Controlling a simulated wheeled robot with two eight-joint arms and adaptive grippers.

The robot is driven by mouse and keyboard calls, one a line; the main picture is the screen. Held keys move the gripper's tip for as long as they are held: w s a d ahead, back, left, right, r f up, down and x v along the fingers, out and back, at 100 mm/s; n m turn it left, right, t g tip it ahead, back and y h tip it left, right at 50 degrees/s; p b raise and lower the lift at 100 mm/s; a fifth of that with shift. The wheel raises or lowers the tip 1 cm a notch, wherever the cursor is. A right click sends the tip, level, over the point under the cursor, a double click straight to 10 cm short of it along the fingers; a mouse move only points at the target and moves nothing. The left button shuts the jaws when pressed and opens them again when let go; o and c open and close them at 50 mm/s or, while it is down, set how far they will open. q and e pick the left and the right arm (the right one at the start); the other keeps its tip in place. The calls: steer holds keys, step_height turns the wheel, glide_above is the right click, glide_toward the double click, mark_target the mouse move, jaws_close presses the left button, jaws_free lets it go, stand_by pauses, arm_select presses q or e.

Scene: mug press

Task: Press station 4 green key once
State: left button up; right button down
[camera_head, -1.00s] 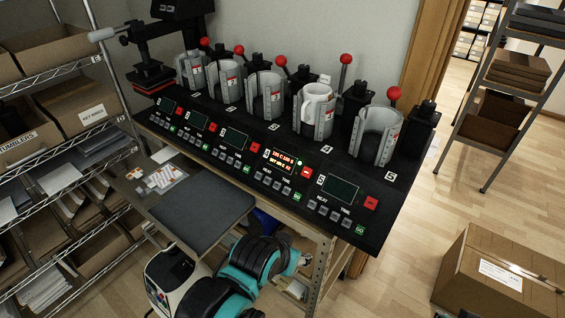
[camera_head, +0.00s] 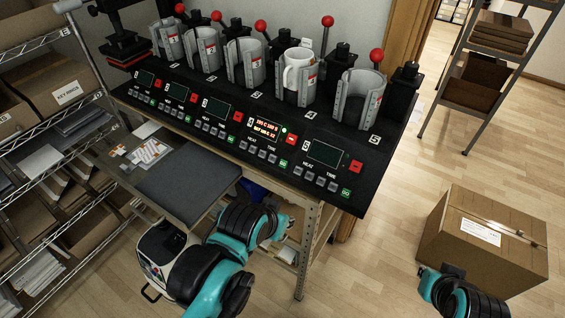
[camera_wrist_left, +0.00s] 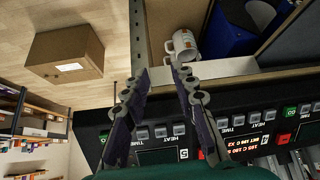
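The press bench (camera_head: 228,150) holds a row of stations. Station 4 has a lit display (camera_head: 263,126), a red key (camera_head: 291,139) and, below it, a small green key (camera_head: 283,162). A white mug (camera_head: 298,75) sits in its holder. My left gripper (camera_wrist_left: 159,72) is open and empty in the left wrist view, its fingers crossing in front of the panel. The station 4 green key appears hidden behind a finger there. In the head view my left arm (camera_head: 248,222) is below the bench's front edge, apart from the key.
Station 5 (camera_head: 325,154) and its green key (camera_head: 346,193) lie right of station 4; station 3 (camera_head: 216,106) lies left. A cardboard box (camera_head: 485,240) stands on the floor at right. A wire shelf (camera_head: 60,150) stands at left. Mugs (camera_wrist_left: 182,46) show near the bench.

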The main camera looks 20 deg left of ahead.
arm_select(q)
jaws_close()
stand_by(1.0)
